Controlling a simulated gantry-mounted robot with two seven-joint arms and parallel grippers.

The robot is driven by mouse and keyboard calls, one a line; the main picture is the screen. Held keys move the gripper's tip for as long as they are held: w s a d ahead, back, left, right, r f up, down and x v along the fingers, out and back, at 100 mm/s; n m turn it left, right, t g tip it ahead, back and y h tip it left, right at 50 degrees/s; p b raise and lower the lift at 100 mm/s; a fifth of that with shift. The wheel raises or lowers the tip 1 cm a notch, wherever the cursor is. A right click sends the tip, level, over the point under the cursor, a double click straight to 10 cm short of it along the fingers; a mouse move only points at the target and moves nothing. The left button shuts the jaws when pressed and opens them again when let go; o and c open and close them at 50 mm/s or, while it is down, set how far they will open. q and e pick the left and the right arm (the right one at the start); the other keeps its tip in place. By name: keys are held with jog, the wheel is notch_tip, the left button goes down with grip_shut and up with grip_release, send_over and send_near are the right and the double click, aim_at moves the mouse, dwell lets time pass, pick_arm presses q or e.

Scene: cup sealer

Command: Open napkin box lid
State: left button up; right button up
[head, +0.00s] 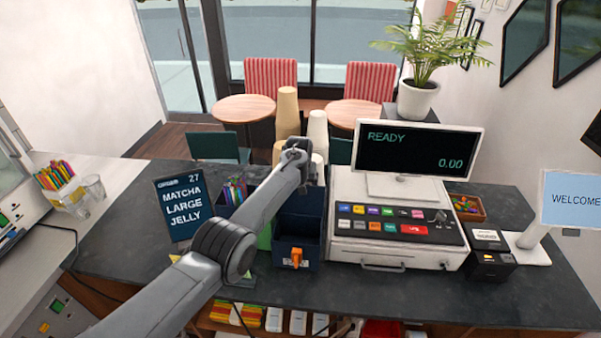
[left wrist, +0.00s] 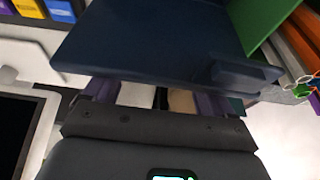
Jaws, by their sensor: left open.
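A dark blue box (head: 300,228), seemingly the napkin box, stands on the dark counter left of the cash register, with an orange part (head: 296,257) on its front. In the left wrist view a broad flat dark blue panel (left wrist: 150,45) with a small raised tab fills the upper middle; I cannot tell for sure whether it is the lid. My left gripper (head: 313,172) is at the far upper end of the box. In its wrist view the left gripper (left wrist: 158,92) is open, its two fingers apart at the panel's near edge; contact is unclear. My right gripper is not in view.
The cash register (head: 397,260) stands close on the box's right. A pen holder (head: 236,190) and a menu sign (head: 181,207) are on its left. Stacked cups (head: 287,112) stand behind my gripper. My left arm covers part of the counter (head: 120,235).

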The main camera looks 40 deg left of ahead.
pick_arm(q)
jog(key=shift+p+v, duration=0.55)
jog(key=shift+v, duration=0.5)
jog(key=b+v, duration=0.1)
jog(key=v, duration=0.6)
jog(key=shift+s+r, duration=0.1)
jog(key=shift+r, duration=0.2)
